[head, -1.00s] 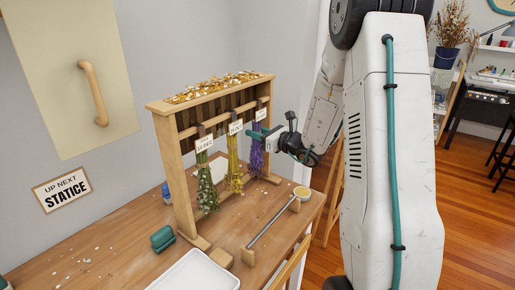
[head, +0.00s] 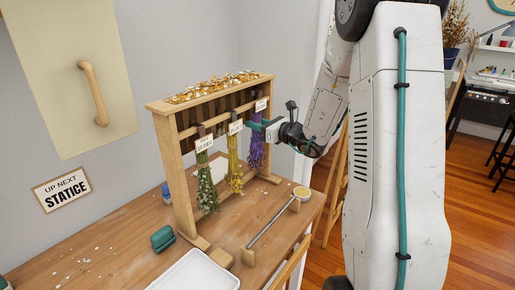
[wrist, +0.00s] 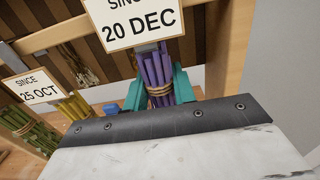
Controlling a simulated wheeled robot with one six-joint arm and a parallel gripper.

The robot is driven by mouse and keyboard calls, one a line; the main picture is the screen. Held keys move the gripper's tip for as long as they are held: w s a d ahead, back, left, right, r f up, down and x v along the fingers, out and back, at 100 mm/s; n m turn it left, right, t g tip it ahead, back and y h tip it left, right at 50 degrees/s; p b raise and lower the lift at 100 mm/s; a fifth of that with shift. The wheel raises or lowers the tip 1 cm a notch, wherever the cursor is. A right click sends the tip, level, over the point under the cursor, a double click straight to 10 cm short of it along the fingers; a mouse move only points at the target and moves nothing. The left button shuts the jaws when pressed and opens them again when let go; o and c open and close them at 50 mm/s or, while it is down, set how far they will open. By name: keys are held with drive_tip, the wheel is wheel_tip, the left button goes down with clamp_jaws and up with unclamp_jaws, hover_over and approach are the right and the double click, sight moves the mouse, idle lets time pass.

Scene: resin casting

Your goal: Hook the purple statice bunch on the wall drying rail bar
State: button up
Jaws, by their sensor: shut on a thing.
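The purple statice bunch (head: 256,152) hangs head down at the right end of the wooden rack. My gripper (head: 259,125) is shut on its stems. In the wrist view, my gripper's teal fingers (wrist: 160,92) stand on both sides of the purple stems (wrist: 158,72), at the twine binding. A tag reading "SINCE 20 DEC" (wrist: 133,22) is just above the stems. Whether the bunch still touches its peg is hidden. A pale wooden bar (head: 93,93) is fixed upright on a cream panel on the wall, at the upper left.
The rack (head: 170,170) also holds a yellow bunch (head: 235,165) and a white-green bunch (head: 206,180), each tagged. A white tray (head: 195,275), a teal block (head: 162,239) and a metal rod on wooden blocks (head: 270,222) are on the table. A sign (head: 61,190) reads "UP NEXT STATICE".

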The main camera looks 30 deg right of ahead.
drive_tip(key=shift+s+d, duration=0.1)
drive_tip(key=v, duration=0.6)
drive_tip(key=shift+s, duration=0.4)
idle(0.4)
idle(1.5)
